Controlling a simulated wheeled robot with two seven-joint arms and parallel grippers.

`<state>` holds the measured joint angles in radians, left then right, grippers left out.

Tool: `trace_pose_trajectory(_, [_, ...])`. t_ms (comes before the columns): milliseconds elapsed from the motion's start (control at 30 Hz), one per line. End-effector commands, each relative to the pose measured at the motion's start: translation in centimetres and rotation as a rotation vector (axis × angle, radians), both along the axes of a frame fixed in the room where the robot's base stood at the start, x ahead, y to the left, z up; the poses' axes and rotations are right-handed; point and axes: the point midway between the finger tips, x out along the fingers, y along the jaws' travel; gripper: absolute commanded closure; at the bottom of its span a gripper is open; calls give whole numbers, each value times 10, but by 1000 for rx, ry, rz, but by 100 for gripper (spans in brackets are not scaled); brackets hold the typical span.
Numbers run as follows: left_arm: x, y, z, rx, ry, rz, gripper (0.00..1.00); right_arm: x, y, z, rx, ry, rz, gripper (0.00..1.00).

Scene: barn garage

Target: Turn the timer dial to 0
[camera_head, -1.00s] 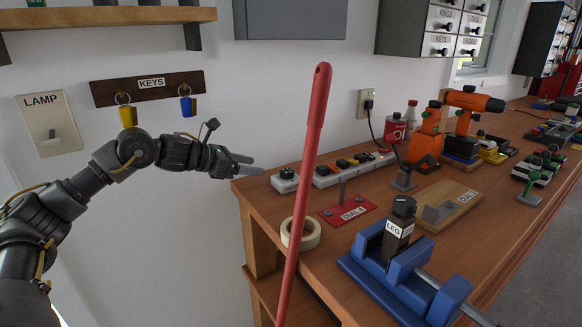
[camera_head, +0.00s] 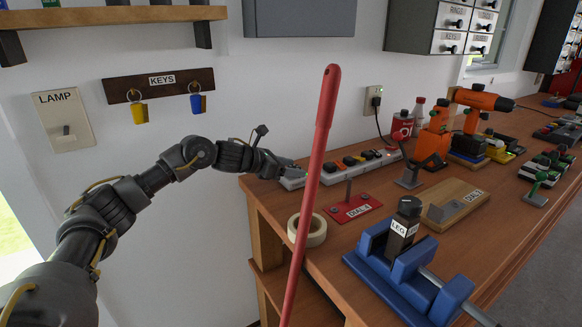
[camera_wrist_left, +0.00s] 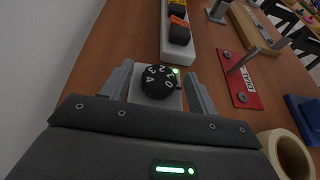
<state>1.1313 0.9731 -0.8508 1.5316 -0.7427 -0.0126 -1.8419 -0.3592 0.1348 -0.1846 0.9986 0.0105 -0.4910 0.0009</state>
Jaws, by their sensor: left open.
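The timer dial (camera_wrist_left: 159,81) is a round black knob with white numbers on a pale base with a small green light. In the left wrist view it sits between the two fingers of my left gripper (camera_wrist_left: 158,88). The fingers are open, one on each side of the knob, with a gap showing beside it. In the head view my left gripper (camera_head: 290,172) is over the left end of the power strip, and the dial is largely hidden behind it. My right gripper is not in view.
The power strip (camera_head: 345,168) with several plugs lies along the wall. A red DIAL plate (camera_head: 352,208), a tape roll (camera_head: 308,229) and a blue vise (camera_head: 400,275) stand nearby. A red pole (camera_head: 312,190) rises in front of the bench.

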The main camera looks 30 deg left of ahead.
Motion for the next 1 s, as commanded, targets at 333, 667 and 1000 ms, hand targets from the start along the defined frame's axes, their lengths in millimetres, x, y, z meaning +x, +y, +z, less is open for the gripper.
trace_pose_trajectory(333, [0,0,0,0,0,0,58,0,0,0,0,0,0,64])
trace_pose_trajectory(667, [0,0,0,0,0,3,85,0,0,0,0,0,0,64])
trace_pose_trajectory(1000, [-2,-2,-1,2,0,129,85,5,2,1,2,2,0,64])
